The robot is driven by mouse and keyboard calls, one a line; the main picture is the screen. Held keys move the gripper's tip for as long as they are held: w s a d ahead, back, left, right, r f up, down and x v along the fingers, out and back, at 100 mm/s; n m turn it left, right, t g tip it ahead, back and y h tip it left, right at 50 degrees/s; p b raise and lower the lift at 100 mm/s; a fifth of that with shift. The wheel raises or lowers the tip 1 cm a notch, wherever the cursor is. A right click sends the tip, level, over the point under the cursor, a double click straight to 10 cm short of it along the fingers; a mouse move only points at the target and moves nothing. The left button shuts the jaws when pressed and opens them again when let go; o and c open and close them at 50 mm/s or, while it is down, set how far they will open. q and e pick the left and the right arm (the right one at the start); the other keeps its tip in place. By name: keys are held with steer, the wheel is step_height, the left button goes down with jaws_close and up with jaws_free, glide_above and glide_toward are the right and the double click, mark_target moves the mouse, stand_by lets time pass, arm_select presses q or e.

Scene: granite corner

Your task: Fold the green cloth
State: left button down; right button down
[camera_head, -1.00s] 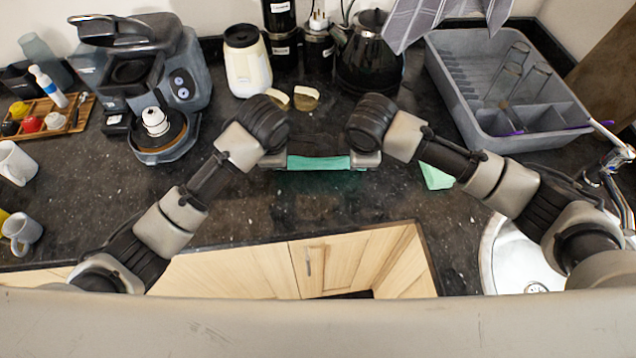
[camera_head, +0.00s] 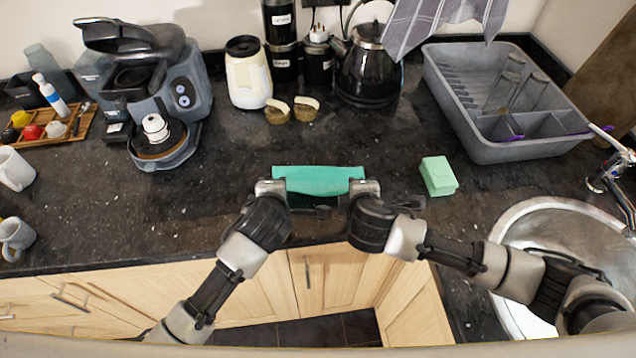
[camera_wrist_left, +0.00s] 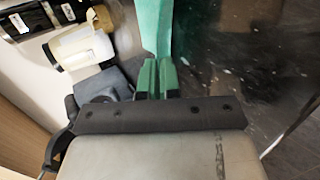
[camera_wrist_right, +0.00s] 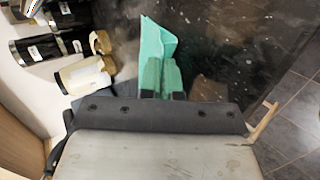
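The green cloth (camera_head: 318,180) is a narrow band stretched left to right between my two grippers, over the front part of the dark counter. My left gripper (camera_head: 284,188) is shut on its left end. My right gripper (camera_head: 356,188) is shut on its right end. In the left wrist view the cloth (camera_wrist_left: 153,25) runs out from between the closed fingers (camera_wrist_left: 157,78). In the right wrist view the cloth (camera_wrist_right: 155,42) spreads beyond the fingers (camera_wrist_right: 160,78). I cannot tell whether its lower edge touches the counter.
A light green sponge (camera_head: 438,176) lies right of the cloth. A grey dish rack (camera_head: 480,130) and round sink (camera_head: 560,230) are farther right. A coffee machine (camera_head: 170,85), cream canister (camera_head: 248,75) and black kettle (camera_head: 370,70) stand behind. The counter between is clear.

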arm_select(q)
steer(key=shift+s, duration=0.1)
arm_select(e)
steer(key=shift+s, duration=0.1)
arm_select(q)
steer(key=c, duration=1)
jaws_free()
arm_select(e)
steer(key=c, duration=1)
jaws_free()
arm_select(q)
steer(key=s+r, duration=0.6)
steer(key=r, duration=0.3)
arm_select(e)
steer(key=s+r, duration=0.6)
steer(key=r, duration=0.3)
